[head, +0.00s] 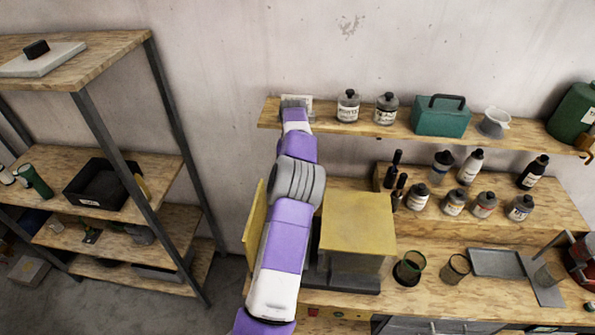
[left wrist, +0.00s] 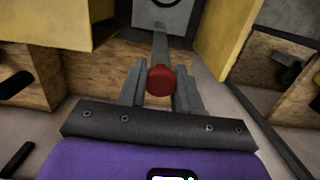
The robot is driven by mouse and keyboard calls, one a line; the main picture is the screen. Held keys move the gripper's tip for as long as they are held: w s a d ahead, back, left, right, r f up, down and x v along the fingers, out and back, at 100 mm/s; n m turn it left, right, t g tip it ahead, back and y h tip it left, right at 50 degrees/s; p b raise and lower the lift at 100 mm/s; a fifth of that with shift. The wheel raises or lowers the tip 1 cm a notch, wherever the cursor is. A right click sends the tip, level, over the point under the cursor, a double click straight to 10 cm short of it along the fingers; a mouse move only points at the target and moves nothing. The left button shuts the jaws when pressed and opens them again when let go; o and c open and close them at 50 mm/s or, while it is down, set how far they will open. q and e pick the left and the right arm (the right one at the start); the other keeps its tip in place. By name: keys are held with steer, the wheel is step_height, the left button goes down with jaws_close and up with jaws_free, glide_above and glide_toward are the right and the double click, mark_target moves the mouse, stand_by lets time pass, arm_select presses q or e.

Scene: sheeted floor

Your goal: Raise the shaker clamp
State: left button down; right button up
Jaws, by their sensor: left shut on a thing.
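The shaker shows in the head view as a yellow box-shaped machine (head: 358,220) on the bench, with a yellow panel (head: 255,220) standing to its left. My left arm lies across the space between them and hides the clamp there. In the left wrist view, the shaker clamp is a grey lever (left wrist: 160,42) with a round red knob (left wrist: 160,80) at its near end. My left gripper (left wrist: 159,92) is shut on the red knob, one finger on each side. The lever runs away toward a grey plate (left wrist: 166,14) between yellow panels. My right gripper is in neither view.
A wall shelf (head: 465,140) with bottles and a teal case (head: 439,117) hangs behind the bench. Beakers (head: 408,268) and a grey tray (head: 497,263) stand to the right of the shaker. A wooden rack (head: 170,165) stands at the left, with bare floor between.

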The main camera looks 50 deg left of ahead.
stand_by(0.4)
arm_select(q)
steer(key=c, duration=1)
jaws_free()
steer(key=shift+c, duration=0.2)
steer(key=shift+o, duration=1.1)
steer(key=shift+w+a+f, duration=0.15)
steer(key=shift+r, duration=0.2)
steer(key=shift+w+a+r, duration=0.15)
steer(key=shift+r, duration=1.65)
steer(key=shift+w+a+r, duration=0.1)
steer(key=shift+r, duration=1.7)
